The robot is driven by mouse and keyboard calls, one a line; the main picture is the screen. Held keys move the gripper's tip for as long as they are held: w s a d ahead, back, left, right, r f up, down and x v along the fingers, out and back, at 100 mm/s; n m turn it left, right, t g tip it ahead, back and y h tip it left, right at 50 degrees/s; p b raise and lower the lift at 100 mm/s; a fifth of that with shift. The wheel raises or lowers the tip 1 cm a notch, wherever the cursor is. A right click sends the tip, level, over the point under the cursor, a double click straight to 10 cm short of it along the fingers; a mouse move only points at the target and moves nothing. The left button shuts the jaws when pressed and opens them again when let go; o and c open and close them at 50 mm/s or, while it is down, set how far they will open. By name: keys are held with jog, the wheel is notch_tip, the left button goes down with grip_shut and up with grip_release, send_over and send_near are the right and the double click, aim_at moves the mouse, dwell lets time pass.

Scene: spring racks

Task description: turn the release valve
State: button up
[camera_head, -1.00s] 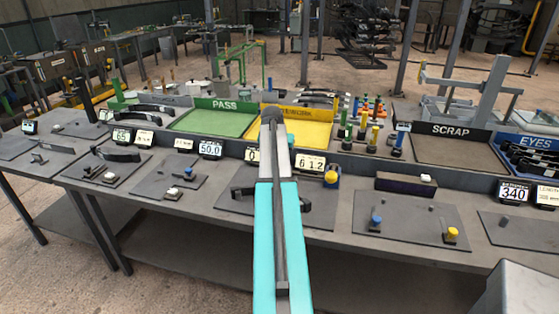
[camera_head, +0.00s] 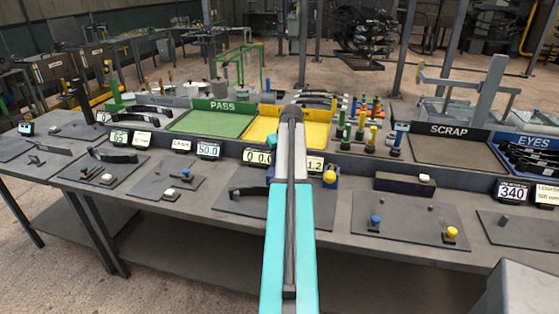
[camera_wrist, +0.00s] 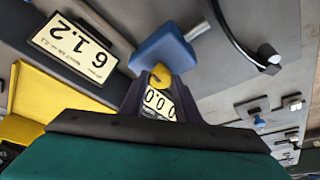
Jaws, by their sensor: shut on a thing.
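The release valve appears in the wrist view as a blue block (camera_wrist: 163,47) with a short grey stem and a yellow handle (camera_wrist: 160,75). My gripper (camera_wrist: 160,82) has its two dark fingers around the yellow handle, shut on it. In the head view my gripper and most of what it holds are hidden behind my own arm. A number display reading 0.00 (camera_wrist: 158,103) shows between the fingers, and a 61.2 display (camera_wrist: 72,48) lies to the left.
A yellow knob (camera_head: 330,176) shows just right of my arm in the head view. A yellow tray (camera_head: 318,133) and a green PASS tray (camera_head: 213,123) lie behind the displays. A dark curved spring (camera_wrist: 235,38) lies near the block. Coloured pegs stand behind to the right.

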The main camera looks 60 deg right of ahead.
jog(key=shift+w+r+n, duration=0.15)
jog(key=shift+w+n, duration=0.05)
jog(key=shift+n, duration=0.3)
jog(key=o, duration=1)
jog(key=shift+s, duration=0.1)
jog(key=shift+s+r, duration=0.35)
jog(key=shift+r, duration=0.15)
jog(key=b+v, duration=0.2)
jog(key=v, duration=1)
jog(key=shift+s+r+b, duration=0.1)
jog(key=shift+r+b, duration=0.15)
jog(key=shift+b, duration=0.15)
